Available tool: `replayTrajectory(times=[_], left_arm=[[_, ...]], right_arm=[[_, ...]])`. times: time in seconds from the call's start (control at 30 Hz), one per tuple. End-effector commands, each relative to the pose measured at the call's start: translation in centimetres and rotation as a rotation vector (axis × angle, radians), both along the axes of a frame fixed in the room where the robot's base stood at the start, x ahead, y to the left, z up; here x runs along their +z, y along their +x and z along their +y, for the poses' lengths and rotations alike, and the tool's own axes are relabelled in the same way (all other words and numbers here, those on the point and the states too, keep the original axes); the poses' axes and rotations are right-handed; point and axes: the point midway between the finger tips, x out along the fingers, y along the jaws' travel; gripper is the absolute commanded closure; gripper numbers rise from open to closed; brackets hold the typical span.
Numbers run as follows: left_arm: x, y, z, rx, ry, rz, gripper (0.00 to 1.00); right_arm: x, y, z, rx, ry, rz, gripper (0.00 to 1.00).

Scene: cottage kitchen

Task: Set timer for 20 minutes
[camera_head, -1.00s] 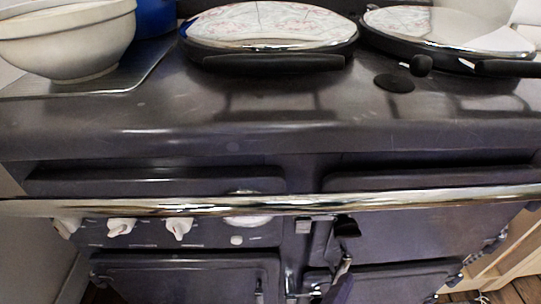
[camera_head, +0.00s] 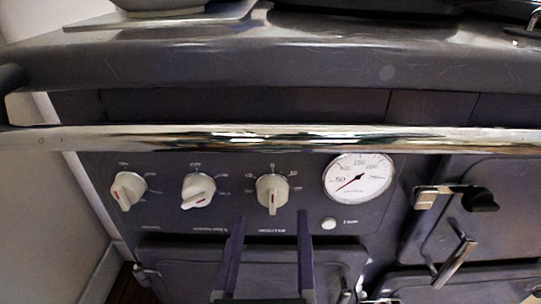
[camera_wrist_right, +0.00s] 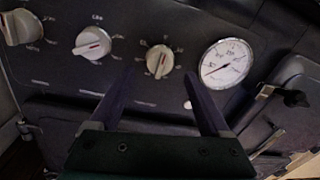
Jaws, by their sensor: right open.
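The control panel (camera_head: 115,222) on the front of the dark range cooker carries three white knobs. The rightmost knob (camera_head: 272,194), with a red pointer mark and a scale around it, has a blurred label below that may read minutes. The middle knob (camera_head: 198,190) and left knob (camera_head: 128,189) are to its left. My right gripper (camera_head: 270,218) is open and empty, its two dark fingers pointing up at the panel, just below and either side of the rightmost knob. In the right wrist view, this knob (camera_wrist_right: 160,61) shows between and beyond the fingertips. My left gripper is out of view.
A chrome rail (camera_head: 250,138) runs across the front above the knobs. A round white gauge (camera_head: 358,180) and small white button (camera_head: 329,224) are right of the rightmost knob. Oven doors with latches (camera_head: 455,262) lie right and below. A pale wall (camera_head: 50,195) is at left.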

Motion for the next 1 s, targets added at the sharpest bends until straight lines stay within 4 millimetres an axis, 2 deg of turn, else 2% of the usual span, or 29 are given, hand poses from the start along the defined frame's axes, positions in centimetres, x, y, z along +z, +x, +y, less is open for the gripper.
replayTrajectory(times=[0.1, 0.23, 0.6, 1.0], left_arm=[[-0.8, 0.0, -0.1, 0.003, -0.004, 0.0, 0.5], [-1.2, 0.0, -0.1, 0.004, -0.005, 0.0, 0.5], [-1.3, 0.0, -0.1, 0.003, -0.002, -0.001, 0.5], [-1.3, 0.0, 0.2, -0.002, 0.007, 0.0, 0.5]], right_arm=[[-0.2, 2.2, -0.2, -0.003, 0.001, -0.003, 0.2], [-0.2, 3.6, -0.2, -0.001, 0.001, -0.001, 0.2], [0.0, 4.3, -0.3, -0.001, 0.003, 0.002, 0.2], [-0.1, 4.3, -0.3, -0.002, 0.002, 0.001, 0.65]])
